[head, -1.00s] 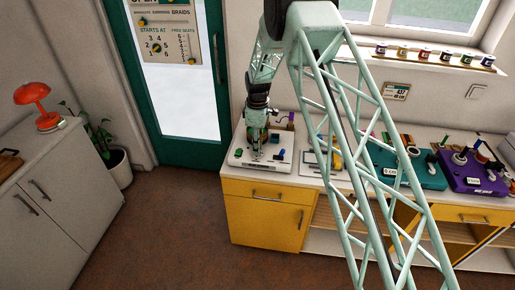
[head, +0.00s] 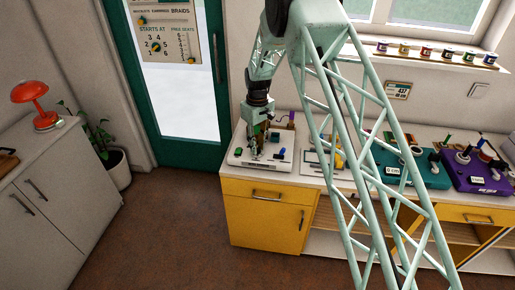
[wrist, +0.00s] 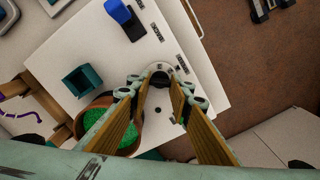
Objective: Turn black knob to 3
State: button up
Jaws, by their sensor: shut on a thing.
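The black knob (wrist: 160,78) sits on a round pale dial on the white board (wrist: 215,97) in the wrist view. In the head view my gripper (head: 257,153) is low over the same white board (head: 283,167) on the yellow cabinet. The knob is hidden there, and its pointer's setting cannot be made out.
A blue block-like part (wrist: 124,14), a teal cup (wrist: 80,81) and a brown pot of green beads (wrist: 98,124) stand close to the gripper. Teal (head: 432,177) and purple (head: 476,185) boards lie further right. A sign (head: 158,38) hangs on the door.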

aim_at(258, 148)
jog(key=m+b, duration=0.1)
jog(key=m, duration=0.5)
jog(key=m+b, duration=0.1)
jog(key=m, duration=0.5)
dwell(0.3)
dwell(0.5)
jog(key=o, duration=0.8)
jog(key=shift+o, duration=0.2)
jog(key=shift+r, duration=0.2)
notch_tip(258, 148, up, 12)
jog(key=shift+f, duration=0.15)
dwell(0.4)
